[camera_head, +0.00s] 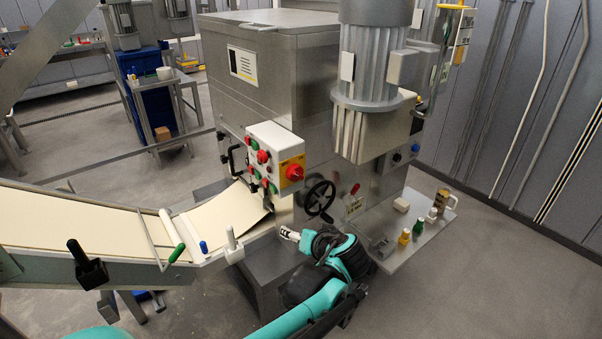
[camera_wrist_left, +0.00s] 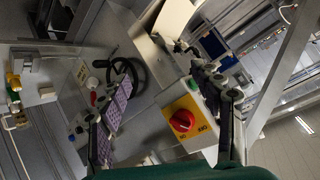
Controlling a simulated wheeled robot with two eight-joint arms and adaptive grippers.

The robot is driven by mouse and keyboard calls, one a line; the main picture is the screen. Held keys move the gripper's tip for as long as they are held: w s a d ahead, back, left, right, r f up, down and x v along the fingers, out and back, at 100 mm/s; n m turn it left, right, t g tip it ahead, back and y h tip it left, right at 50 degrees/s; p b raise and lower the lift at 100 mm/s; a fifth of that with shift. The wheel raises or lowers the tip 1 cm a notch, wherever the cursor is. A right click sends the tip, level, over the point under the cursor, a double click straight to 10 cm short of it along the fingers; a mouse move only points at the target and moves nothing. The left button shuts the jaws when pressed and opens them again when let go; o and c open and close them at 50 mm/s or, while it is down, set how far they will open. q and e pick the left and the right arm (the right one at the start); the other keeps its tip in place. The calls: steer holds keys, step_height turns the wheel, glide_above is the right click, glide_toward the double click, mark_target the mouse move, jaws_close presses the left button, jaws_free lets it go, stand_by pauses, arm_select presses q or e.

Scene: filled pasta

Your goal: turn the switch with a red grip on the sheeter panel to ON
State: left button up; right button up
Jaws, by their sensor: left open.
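The switch with a red grip (camera_head: 291,172) sits on a yellow plate on the front of the white sheeter panel box (camera_head: 268,140). In the left wrist view the red grip (camera_wrist_left: 183,120) appears close up, its yellow plate lettered beside it; I cannot tell which setting it points to. My left gripper (camera_head: 300,238) is below the panel in the head view, apart from the switch, its fingers partly hidden by my wrist. In the left wrist view its fingers (camera_wrist_left: 165,112) are spread, with the red grip showing between them and nothing held. My right gripper is not in view.
A black handwheel (camera_head: 320,198) is close to the right of the switch. Green and red buttons share the panel box. The conveyor (camera_head: 100,232) with levers lies left. A shelf (camera_head: 420,250) with small bottles and a metal jug stands right.

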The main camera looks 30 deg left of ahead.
arm_select(q)
steer(key=w+a+r+n+y+p, duration=0.1)
steer(key=w+a+r+n+y, duration=0.1)
steer(key=w+r+y, duration=0.3)
steer(key=n+t+y, duration=0.1)
steer(key=n+y, duration=0.1)
steer(key=n, duration=0.1)
glide_toward(299, 177)
steer(key=a, duration=0.1)
steer(key=b+x, duration=0.1)
steer(key=x, duration=0.7)
steer(key=shift+w, duration=0.2)
steer(key=c, duration=1.2)
